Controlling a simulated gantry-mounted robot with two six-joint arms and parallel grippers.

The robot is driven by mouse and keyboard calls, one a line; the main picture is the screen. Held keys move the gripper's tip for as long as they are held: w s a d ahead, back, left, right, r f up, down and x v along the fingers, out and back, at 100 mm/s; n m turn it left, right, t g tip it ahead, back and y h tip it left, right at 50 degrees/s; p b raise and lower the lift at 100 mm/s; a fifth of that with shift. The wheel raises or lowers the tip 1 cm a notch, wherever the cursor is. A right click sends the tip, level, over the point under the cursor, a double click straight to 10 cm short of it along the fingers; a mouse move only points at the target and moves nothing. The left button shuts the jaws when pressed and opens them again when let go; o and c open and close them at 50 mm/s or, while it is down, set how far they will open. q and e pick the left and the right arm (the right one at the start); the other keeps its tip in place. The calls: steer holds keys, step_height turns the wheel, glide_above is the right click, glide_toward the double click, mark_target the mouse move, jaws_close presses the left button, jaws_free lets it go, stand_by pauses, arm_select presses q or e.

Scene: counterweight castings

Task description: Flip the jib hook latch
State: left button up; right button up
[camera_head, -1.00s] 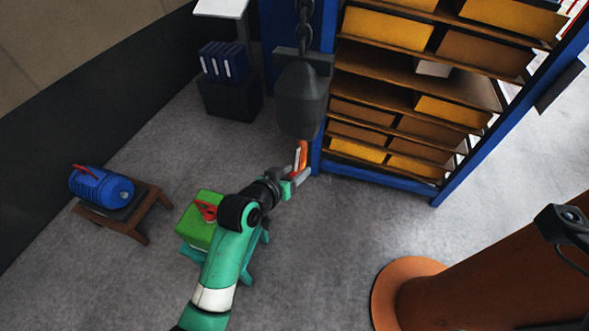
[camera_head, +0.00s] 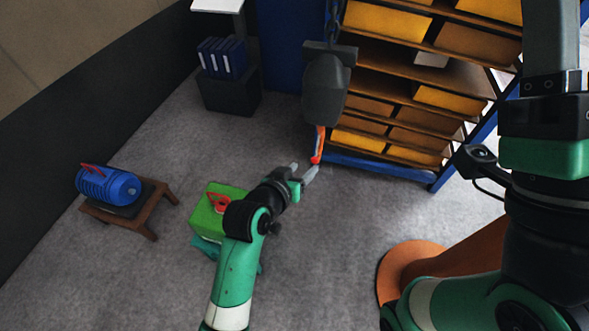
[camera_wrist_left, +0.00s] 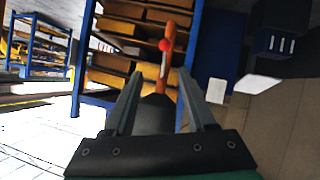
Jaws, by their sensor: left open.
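A dark grey hook block (camera_head: 325,88) hangs on a chain in front of the shelf rack. An orange-red latch piece (camera_head: 319,143) hangs below it. My left gripper (camera_head: 303,171) is open and empty, just below and left of this piece. In the left wrist view the orange piece (camera_wrist_left: 170,45), with a red ball and a pale strip, shows beyond and between the spread fingers (camera_wrist_left: 160,75). A dark rounded shape sits lower between them; I cannot tell whether anything touches. My right gripper (camera_head: 550,40) is raised at the right, its fingertips cut off by the frame.
The rack (camera_head: 385,168) with yellow and brown boxes stands behind the hook. A green box (camera_head: 212,197) with a red handle is beside my left arm. A blue canister (camera_head: 108,185) rests on a brown stool (camera_head: 150,228). An orange-brown round base (camera_head: 395,265) is lower right.

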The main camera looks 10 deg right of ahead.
arm_select(q)
steer(key=w+a+r+n+t+y, duration=0.1)
steer(key=w+a+r+t, duration=0.15)
steer(key=a+r, duration=0.55)
steer(key=w+a+r+t, duration=0.1)
steer(key=a+r+t, duration=0.3)
steer(key=r, duration=0.6)
steer(key=s+a+r+n+t+y, duration=0.1)
steer(key=s+a+r+t, duration=0.3)
steer(key=r, duration=0.5)
steer(key=s+a+r+t+y, duration=0.1)
steer(key=s+a+r+t, duration=0.1)
steer(key=s+a+r, duration=0.55)
arm_select(e)
steer(key=shift+o, duration=0.3)
arm_select(q)
steer(key=s+a+r+n+t+y, duration=0.1)
steer(key=s+r+t, duration=0.4)
steer(key=s+r, duration=0.6)
steer(key=shift+s+a+y, duration=0.35)
steer(key=shift+a+y, duration=0.3)
steer(key=shift+y, duration=0.05)
arm_select(e)
steer(key=shift+o, duration=0.3)
